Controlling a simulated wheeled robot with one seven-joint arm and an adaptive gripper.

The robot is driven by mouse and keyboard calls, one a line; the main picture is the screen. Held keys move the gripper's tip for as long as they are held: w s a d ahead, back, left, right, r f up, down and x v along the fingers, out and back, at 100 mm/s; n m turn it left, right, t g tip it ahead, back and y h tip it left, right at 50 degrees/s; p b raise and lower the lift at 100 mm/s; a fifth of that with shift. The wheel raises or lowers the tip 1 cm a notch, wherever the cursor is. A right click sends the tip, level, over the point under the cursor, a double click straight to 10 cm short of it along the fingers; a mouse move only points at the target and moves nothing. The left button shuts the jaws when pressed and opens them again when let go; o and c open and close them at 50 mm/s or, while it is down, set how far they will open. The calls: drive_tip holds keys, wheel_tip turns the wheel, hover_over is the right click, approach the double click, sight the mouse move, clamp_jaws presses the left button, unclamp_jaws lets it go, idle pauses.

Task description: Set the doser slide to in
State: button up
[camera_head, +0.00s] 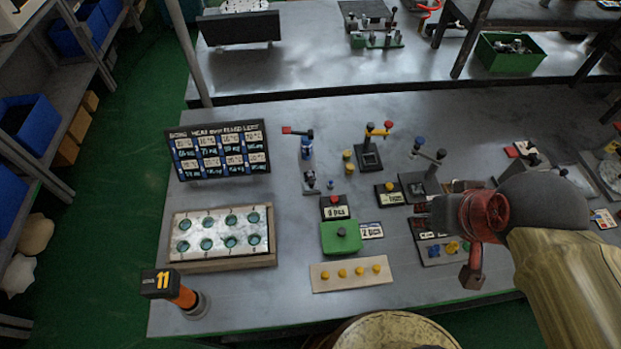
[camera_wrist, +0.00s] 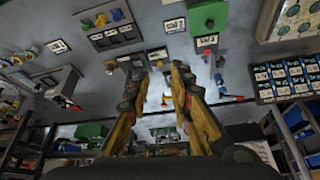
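I cannot tell for sure which fixture is the doser slide; its labels are too small to read. One candidate is the green block with a dark knob (camera_head: 341,236), at the middle of the bench, with a small "2 pcs" card beside it. A dark panel with blue and yellow knobs (camera_head: 452,247) stands right of it, partly under my arm. In the wrist view, my gripper (camera_wrist: 162,72) has its two yellow-brown fingers spread apart with nothing between them. It hangs over the bench.
A silver plate with green round sockets (camera_head: 219,232) and a dark sign board (camera_head: 220,152) stand at the left. Upright lever fixtures (camera_head: 369,154) stand behind. A strip with yellow knobs (camera_head: 351,274) lies in front. An orange post marked 11 (camera_head: 184,294) stands front left.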

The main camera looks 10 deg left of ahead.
drive_tip(key=w+a+f+n+g+p, duration=0.45)
drive_tip(key=w+a+f+n, duration=0.4)
drive_tip(key=a, duration=0.45)
drive_tip(key=n, duration=1.4)
hover_over(311, 181)
drive_tip(key=shift+g, duration=0.35)
wheel_tip(311, 181, down, 10)
drive_tip(key=shift+f+p, duration=0.1)
drive_tip(key=shift+p, duration=0.3)
drive_tip(key=shift+n, duration=0.95)
drive_tip(key=shift+f, duration=0.25)
drive_tip(key=shift+f+b, duration=0.85)
drive_tip(key=shift+f, duration=2.7)
drive_tip(key=shift+c, duration=1.4)
clamp_jaws()
